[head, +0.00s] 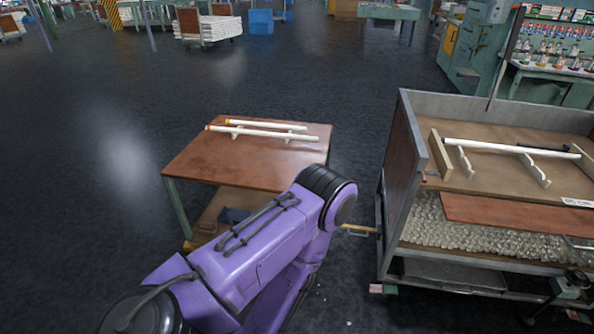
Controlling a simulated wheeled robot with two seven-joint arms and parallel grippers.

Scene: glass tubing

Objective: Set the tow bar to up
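A low bar with a pale wood-coloured handle (358,230) sticks out from the left side of the wheeled cart (400,190); it looks like the tow bar. It lies roughly level, near the floor. My purple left arm (255,240) reaches up from the bottom, and its dark wrist joint is just left of the handle in the picture. The arm may hide part of the bar. My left gripper is hidden behind the arm, and my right gripper does not show.
The cart carries a white glass tube (490,147) on wooden supports. A brown-topped table (200,160) with two white tubes (265,132) stands left of it. A dark fixture (570,284) is at bottom right; I cannot tell what it is. Open floor lies behind.

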